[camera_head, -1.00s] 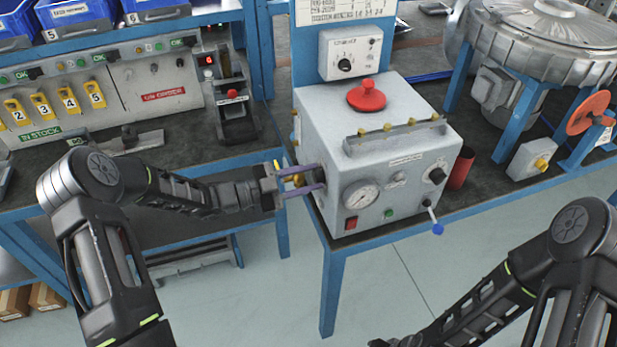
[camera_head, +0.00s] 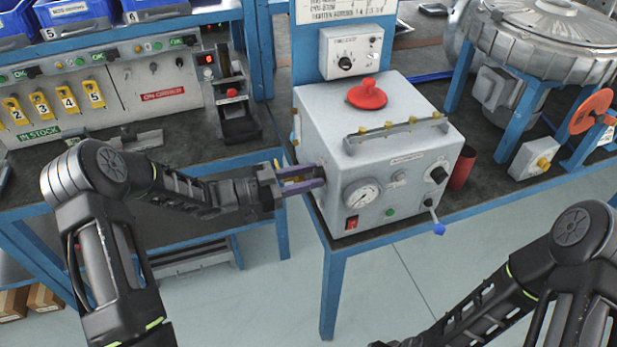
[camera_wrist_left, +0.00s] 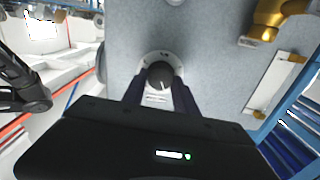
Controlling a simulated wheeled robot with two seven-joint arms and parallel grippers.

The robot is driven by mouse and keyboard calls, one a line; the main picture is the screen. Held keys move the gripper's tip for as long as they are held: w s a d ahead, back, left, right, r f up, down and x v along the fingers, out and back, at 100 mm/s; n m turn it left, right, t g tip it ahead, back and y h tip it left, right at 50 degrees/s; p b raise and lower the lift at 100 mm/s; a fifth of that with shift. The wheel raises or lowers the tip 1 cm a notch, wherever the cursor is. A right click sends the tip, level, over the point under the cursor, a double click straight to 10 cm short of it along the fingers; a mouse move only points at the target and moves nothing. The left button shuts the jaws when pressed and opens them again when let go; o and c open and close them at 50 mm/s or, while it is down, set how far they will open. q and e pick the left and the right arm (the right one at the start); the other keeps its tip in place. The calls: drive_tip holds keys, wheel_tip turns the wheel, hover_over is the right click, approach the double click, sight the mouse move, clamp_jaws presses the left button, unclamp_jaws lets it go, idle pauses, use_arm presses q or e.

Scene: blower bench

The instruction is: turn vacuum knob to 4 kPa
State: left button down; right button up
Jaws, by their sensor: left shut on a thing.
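A grey box (camera_head: 330,135) stands on the bench with a round pressure gauge (camera_head: 363,195) on its front; I cannot read the needle's value. In the left wrist view, a dark round knob (camera_wrist_left: 160,74) with a white pointer line sits on a white dial plate on a grey panel. My left gripper (camera_head: 318,181) is at the box's left side, its fingers shut on this knob, one on each side. The head view hides the knob behind the fingers. My right arm shows at the lower right, with its gripper outside the picture.
A red mushroom cap (camera_head: 366,94) sits on top of the box. The front has another black knob (camera_head: 438,173), a red switch (camera_head: 351,223) and a blue-tipped lever (camera_head: 438,229). Brass fittings (camera_wrist_left: 275,18) stand out near my left gripper. A red cylinder (camera_head: 462,167) stands at right.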

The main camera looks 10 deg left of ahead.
use_arm(q)
drive_tip(key=shift+n, duration=1.2)
drive_tip(key=c, duration=0.9)
unclamp_jaws()
drive_tip(key=shift+c, duration=0.2)
drive_tip(key=shift+s+a, duration=0.2)
drive_tip(key=shift+a, duration=0.3)
drive_tip(key=b+v, duration=0.2)
drive_tip(key=v, duration=0.4)
drive_tip(key=shift+s+a, duration=0.25)
